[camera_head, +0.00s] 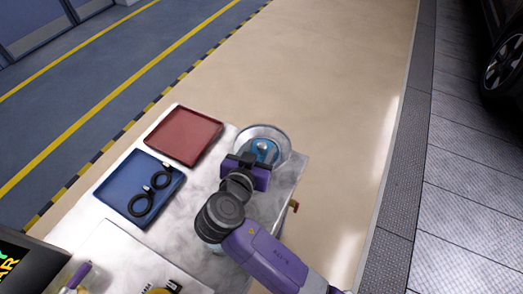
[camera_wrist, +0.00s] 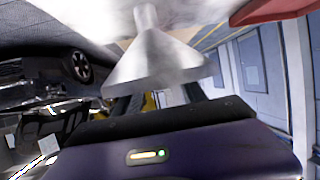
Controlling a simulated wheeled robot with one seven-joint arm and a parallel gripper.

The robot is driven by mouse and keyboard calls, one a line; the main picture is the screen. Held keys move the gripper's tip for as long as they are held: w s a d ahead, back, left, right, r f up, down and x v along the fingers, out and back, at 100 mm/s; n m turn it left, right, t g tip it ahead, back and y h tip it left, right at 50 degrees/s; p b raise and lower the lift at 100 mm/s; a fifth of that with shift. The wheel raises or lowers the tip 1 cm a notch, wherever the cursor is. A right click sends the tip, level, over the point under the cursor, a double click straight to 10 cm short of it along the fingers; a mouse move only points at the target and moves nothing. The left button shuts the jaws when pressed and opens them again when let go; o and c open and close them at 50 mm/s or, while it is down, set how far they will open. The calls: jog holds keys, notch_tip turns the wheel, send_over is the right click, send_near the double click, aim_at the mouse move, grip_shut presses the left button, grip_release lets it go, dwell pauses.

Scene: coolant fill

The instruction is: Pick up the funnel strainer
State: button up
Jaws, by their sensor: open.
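The funnel strainer (camera_head: 279,135) shows in the head view as a round, shiny metal mouth with blue inside, near the far right corner of the table. In the wrist view it is a silver cone (camera_wrist: 155,58) with a narrow spout pointing to the top of the picture, by the pale tabletop. My gripper (camera_head: 249,158) is at its near side in the head view and hides part of it.
A dark box (camera_head: 30,268) stands at the lower left. Open floor lies beyond the table's far and right edges.

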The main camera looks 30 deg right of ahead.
jog(key=shift+x, duration=0.9)
jog(key=shift+c, duration=0.2)
grip_shut()
